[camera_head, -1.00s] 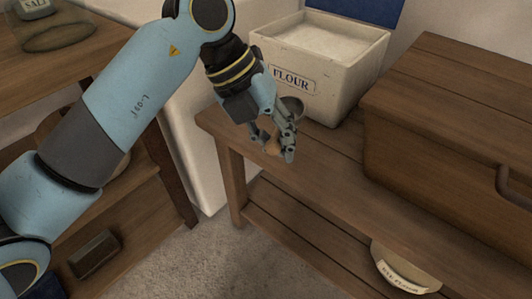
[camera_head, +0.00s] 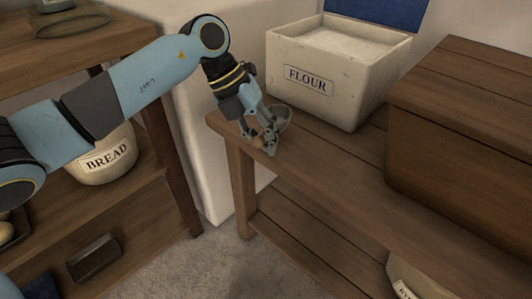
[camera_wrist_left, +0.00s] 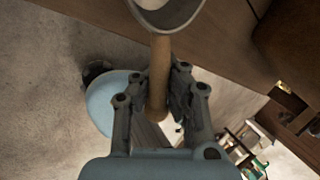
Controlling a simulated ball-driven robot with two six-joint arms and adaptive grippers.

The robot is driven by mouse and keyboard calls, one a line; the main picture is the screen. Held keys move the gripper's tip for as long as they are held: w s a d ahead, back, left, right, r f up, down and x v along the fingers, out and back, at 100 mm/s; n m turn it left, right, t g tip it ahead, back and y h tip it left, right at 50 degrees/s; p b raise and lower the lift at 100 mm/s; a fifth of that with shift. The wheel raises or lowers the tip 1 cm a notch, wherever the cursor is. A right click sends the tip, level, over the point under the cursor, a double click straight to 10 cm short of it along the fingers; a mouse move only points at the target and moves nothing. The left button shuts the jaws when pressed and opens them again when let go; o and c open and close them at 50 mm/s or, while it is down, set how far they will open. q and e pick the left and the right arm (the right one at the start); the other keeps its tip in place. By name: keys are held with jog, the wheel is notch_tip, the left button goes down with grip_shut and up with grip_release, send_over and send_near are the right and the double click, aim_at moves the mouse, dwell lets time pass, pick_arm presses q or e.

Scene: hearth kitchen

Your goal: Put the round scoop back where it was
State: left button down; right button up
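The round scoop has a grey metal bowl (camera_head: 283,117) and a wooden handle (camera_head: 257,142). My left gripper (camera_head: 263,143) is shut on the handle, near the left end of the wooden bench (camera_head: 335,150). In the left wrist view the handle (camera_wrist_left: 159,75) runs between the two fingers (camera_wrist_left: 157,105), and part of the bowl (camera_wrist_left: 168,14) shows at the top edge. Whether the scoop touches the bench is hard to tell. My right gripper is not in view.
An open white flour bin (camera_head: 345,85) stands behind the scoop. A large wooden box (camera_head: 460,130) stands on the bench at the right. A bread crock (camera_head: 105,160) sits on the left shelf unit. The bench front between gripper and box is clear.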

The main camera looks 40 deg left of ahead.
pick_arm(q)
notch_tip(320, 180, down, 3)
jog(key=shift+r+b, duration=0.1)
jog(key=shift+b, duration=0.25)
jog(key=c, duration=2)
grip_release()
jog(key=shift+f, duration=0.25)
jog(key=o, duration=0.5)
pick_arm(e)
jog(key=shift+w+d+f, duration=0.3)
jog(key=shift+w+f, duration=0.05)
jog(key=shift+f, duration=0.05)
pick_arm(q)
jog(key=p+v, duration=0.4)
jog(key=v, duration=0.8)
jog(key=shift+r, duration=0.15)
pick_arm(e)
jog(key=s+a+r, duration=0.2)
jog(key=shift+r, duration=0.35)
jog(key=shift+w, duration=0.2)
